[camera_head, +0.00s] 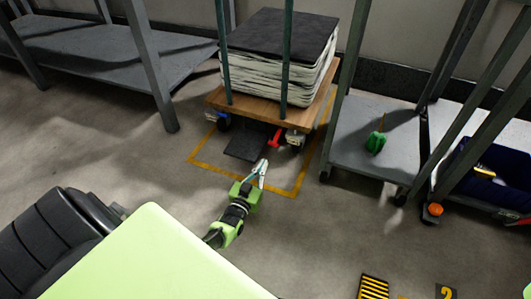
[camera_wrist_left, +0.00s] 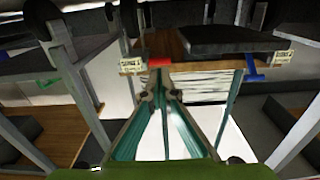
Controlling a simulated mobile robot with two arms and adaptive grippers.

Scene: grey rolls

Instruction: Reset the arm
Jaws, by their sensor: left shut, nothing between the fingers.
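My left gripper (camera_head: 262,168) reaches out over the floor in front of the loaded cart in the head view. Its slim fingers are shut and empty, pointing toward the cart. In the left wrist view the fingers (camera_wrist_left: 160,85) run up from the bottom and meet near the middle. A red pedal (camera_head: 275,138) under the cart lies just beyond the fingertips; in the left wrist view the red part (camera_wrist_left: 160,62) appears right above them. I cannot tell whether they touch.
The cart has a wooden deck (camera_head: 250,107) with a stack of dark-topped sheets (camera_head: 278,60) between green posts. A yellow line (camera_head: 225,176) marks the floor around it. Grey shelving (camera_head: 80,48) stands left, and a low shelf with a green object (camera_head: 376,142) right. Open floor lies in front.

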